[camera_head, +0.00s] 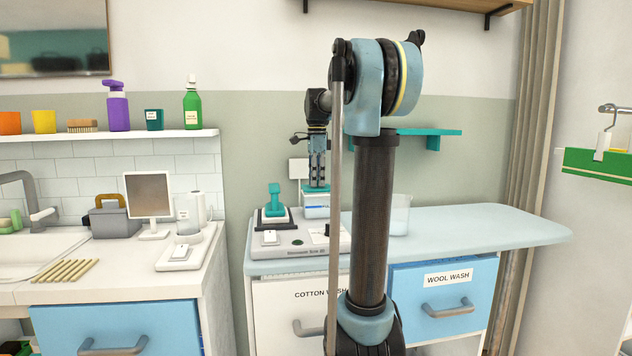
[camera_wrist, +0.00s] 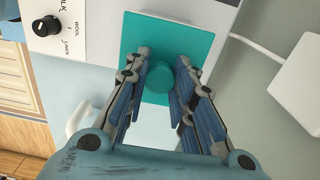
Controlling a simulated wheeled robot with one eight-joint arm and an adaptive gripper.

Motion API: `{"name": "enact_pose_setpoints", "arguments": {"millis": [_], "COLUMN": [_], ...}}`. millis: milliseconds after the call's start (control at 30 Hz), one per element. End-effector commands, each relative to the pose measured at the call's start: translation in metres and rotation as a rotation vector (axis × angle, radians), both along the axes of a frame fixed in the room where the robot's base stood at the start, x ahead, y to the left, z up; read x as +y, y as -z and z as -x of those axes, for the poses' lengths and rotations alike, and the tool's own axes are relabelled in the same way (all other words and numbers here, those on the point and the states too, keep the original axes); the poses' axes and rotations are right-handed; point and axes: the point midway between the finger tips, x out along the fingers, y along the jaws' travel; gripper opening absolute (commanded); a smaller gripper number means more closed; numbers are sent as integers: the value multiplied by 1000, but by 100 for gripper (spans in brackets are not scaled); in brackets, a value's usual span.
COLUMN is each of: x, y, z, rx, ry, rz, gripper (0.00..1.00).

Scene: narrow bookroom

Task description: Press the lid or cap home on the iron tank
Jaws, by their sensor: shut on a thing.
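The teal square lid (camera_wrist: 195,25) has a round knob (camera_wrist: 159,76) and fills the upper middle of the wrist view. My gripper (camera_wrist: 164,72) is shut on the knob, one finger at each side. In the head view my gripper (camera_head: 317,178) points straight down, with the lid (camera_head: 316,189) level beneath it. The iron tank (camera_head: 316,211), pale with a blue band, is directly under the lid on the ironing station (camera_head: 290,250). I cannot tell whether the lid is fully seated; my gripper and the lid hide the tank's opening.
A teal-handled iron (camera_head: 275,201) stands left of the tank. A clear container (camera_head: 400,214) is to the right, partly behind my arm. The station's dial (camera_wrist: 46,27) is beside the lid. A teal wall shelf (camera_head: 440,133) hangs behind; the counter's right side (camera_head: 500,225) is clear.

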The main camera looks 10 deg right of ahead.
Motion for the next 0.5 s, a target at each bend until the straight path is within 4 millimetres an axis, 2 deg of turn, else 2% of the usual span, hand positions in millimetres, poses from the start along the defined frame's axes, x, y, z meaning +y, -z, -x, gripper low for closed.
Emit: {"name": "enact_pose_setpoints", "arguments": {"millis": [333,367,400,467,500], "x": [0,0,0,0,0], "y": [0,0,0,0,0], "z": [0,0,0,0,0], "rx": [0,0,0,0,0], "ry": [0,0,0,0,0], "rz": [0,0,0,0,0], "gripper": [0,25,34,46,46]}}
